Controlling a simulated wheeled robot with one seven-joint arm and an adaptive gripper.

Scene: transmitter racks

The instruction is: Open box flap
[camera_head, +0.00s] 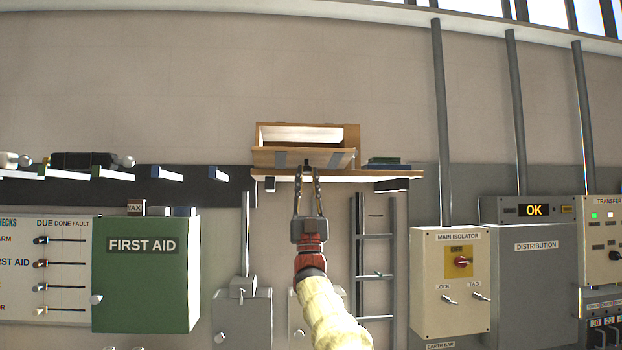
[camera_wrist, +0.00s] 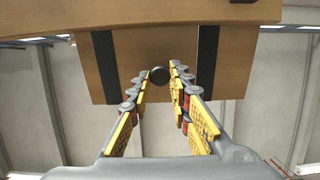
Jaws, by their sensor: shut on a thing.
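A wooden box (camera_head: 352,137) stands on a wall shelf, with its pale inside showing above the flap. The wooden flap (camera_head: 335,157) is tilted outward at the front and has two dark straps; in the wrist view the flap (camera_wrist: 180,60) fills the top middle. A small dark round knob (camera_wrist: 159,75) sits on the flap between the straps. My gripper (camera_head: 307,172) reaches up from below to the flap's front. In the wrist view my gripper (camera_wrist: 159,82) has its fingertips on either side of the knob, shut on it.
The wooden shelf (camera_head: 385,174) carries dark green books (camera_head: 385,163) right of the box. A ladder (camera_head: 375,260) stands below. A green first aid cabinet (camera_head: 146,280) is at left, the main isolator (camera_head: 450,300) at right. The wall above the box is clear.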

